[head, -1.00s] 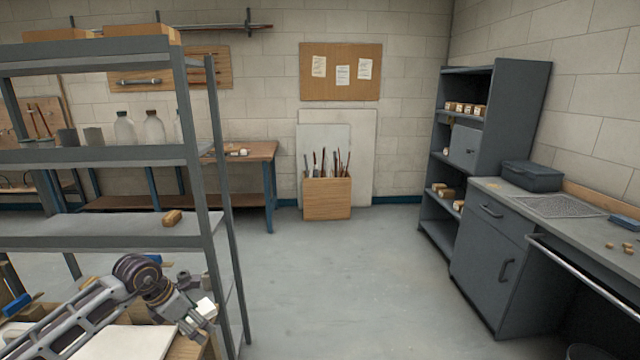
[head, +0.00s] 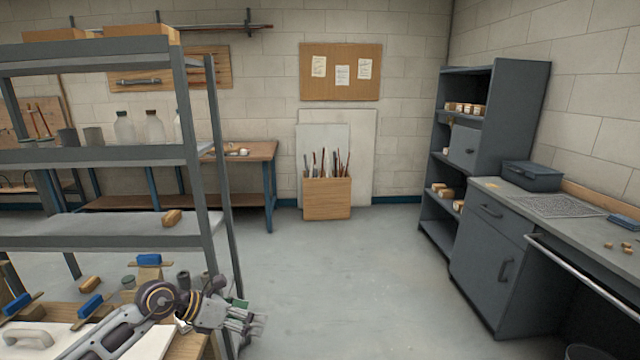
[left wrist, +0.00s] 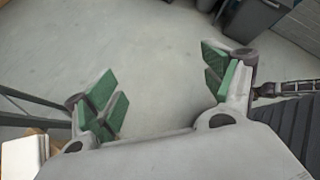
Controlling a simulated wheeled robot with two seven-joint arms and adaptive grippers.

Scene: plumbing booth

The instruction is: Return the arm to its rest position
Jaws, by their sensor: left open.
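My left arm comes in from the lower left in the head view. Its gripper (head: 250,320) is beyond the right edge of the cluttered wooden bench, in front of the grey shelf's post. In the left wrist view the left gripper (left wrist: 162,90) has its green-padded fingers wide apart. Only bare grey floor shows between them, so it is empty. My right gripper is not in the head view.
A grey metal shelf (head: 110,155) stands at the left. The bench below it holds a white board (head: 135,340), blue-handled tools (head: 90,305) and a small jar (head: 129,283). A grey counter (head: 520,200) lines the right. The floor (head: 345,270) in the middle is clear.

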